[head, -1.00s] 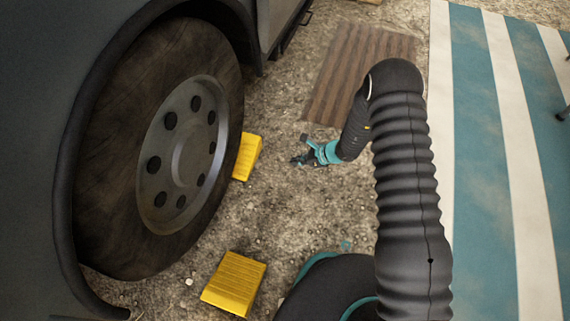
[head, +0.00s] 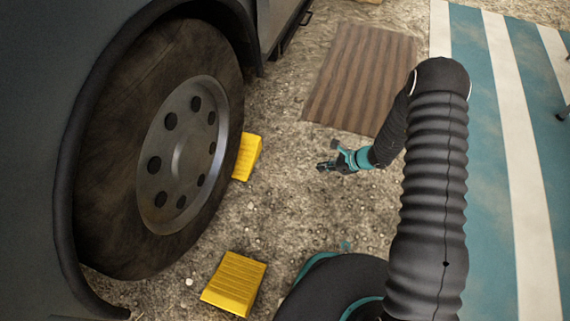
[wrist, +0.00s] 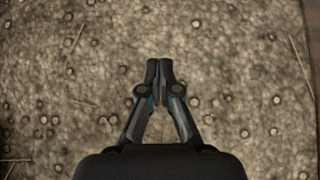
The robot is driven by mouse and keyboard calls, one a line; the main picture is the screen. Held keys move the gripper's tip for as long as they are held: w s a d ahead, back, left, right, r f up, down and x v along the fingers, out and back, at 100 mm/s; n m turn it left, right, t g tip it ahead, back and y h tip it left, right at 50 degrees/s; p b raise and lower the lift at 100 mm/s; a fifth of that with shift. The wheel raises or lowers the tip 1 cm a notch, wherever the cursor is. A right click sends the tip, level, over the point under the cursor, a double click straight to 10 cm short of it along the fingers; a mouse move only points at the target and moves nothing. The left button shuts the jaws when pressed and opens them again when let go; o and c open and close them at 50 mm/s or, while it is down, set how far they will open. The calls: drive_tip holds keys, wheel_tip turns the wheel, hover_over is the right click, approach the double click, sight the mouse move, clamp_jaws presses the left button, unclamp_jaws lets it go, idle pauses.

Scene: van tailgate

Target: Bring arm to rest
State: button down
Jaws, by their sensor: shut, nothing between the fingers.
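My gripper (head: 326,167) hangs above the gravel, to the right of the van's wheel. It is small and dark with teal parts in the head view. In the wrist view my gripper (wrist: 160,68) has its two fingertips together, with nothing between them, over bare gravel (wrist: 230,90). My arm's black ribbed links rise at the right of the head view and bend down to the gripper.
The van's wheel (head: 185,150) fills the left. One yellow chock (head: 246,157) sits against the tyre and another yellow chock (head: 234,283) lies nearer. A brown striped mat (head: 360,75) lies beyond the gripper. A blue and white striped mat (head: 490,140) covers the right. Gravel between is clear.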

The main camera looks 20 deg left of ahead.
drive_tip(key=shift+d, duration=0.3)
idle(0.4)
